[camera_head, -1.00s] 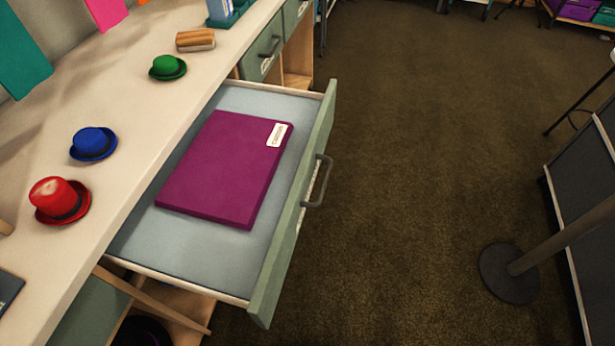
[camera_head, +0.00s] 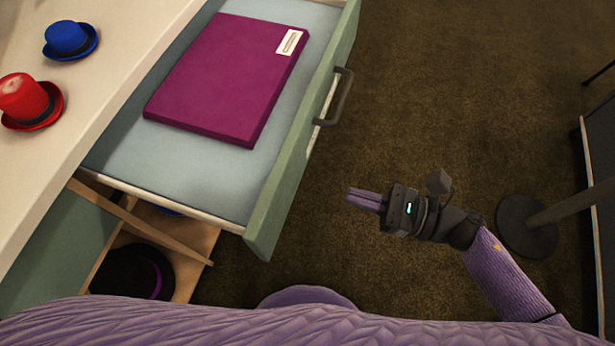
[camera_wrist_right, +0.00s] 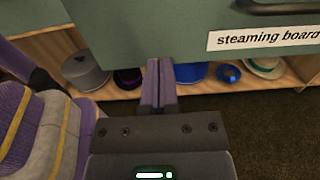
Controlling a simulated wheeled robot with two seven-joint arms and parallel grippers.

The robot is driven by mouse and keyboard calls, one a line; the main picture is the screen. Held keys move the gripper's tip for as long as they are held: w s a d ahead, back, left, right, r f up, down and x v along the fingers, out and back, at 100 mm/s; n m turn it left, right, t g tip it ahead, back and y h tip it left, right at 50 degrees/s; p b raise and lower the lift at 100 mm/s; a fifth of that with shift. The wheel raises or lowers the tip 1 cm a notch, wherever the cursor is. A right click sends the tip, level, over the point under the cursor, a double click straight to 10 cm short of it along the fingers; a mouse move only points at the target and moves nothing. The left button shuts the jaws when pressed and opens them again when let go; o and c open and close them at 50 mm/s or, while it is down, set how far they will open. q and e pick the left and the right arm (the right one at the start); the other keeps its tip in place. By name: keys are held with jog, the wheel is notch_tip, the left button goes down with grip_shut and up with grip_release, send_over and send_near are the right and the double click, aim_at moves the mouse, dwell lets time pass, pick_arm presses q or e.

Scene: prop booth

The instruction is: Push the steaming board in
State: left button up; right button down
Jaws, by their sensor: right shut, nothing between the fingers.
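The steaming board drawer (camera_head: 268,215) is pulled out from the pale counter. It has a green front, a dark handle (camera_head: 344,100) and a blue-grey inside holding a flat purple board (camera_head: 215,85) with a white label. In the right wrist view, the drawer front (camera_wrist_right: 140,28) carries a label reading "steaming board" (camera_wrist_right: 262,38). My right gripper (camera_head: 350,195) is shut and empty, to the right of the drawer front and apart from it in the head view. Its fingers (camera_wrist_right: 158,62) point at the drawer front in the wrist view. My left gripper is out of view.
A red hat (camera_head: 28,102) and a blue hat (camera_head: 70,40) stand on the counter (camera_head: 90,105). Below the drawer, a wooden shelf (camera_wrist_right: 112,94) holds several hats. A post with a round base (camera_head: 527,226) stands at the right. The floor before the drawer is clear.

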aim_at(292, 178)
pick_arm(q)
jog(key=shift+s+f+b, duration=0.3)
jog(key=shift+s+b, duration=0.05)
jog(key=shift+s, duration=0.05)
pick_arm(e)
jog(key=x, duration=0.8)
jog(key=shift+w+a, duration=0.2)
jog(key=shift+a, duration=0.2)
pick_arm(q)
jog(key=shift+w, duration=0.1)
pick_arm(e)
jog(key=shift+a, duration=0.1)
